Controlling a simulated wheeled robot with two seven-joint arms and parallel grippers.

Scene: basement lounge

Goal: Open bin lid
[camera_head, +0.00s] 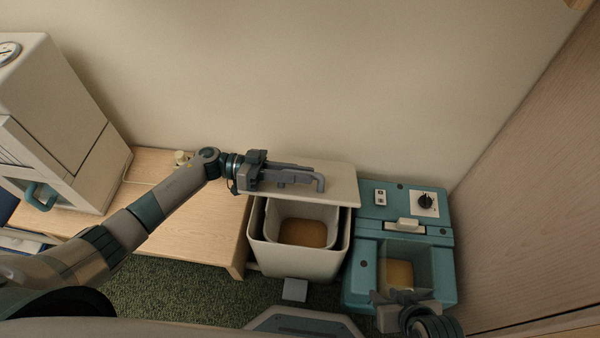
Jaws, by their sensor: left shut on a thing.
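The bin (346,232) is a cream box between the wooden bench and a teal unit. Its cream lid (343,190) is raised at the back, and the bin's mouth and brown inside bottom are visible. My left gripper (318,182) lies across the lid and is shut on it. The gripper hides the exact point of contact. My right gripper (398,297) is low at the right, in front of the teal unit. Its fingers are too small and dark to tell whether they are open.
The teal unit (447,262) with a black knob stands right of the bin. A wooden bench (205,225) is on the left, with a cream cabinet (60,110) on it. A grey pedal (294,290) sticks out at the bin's front. The wall is close behind.

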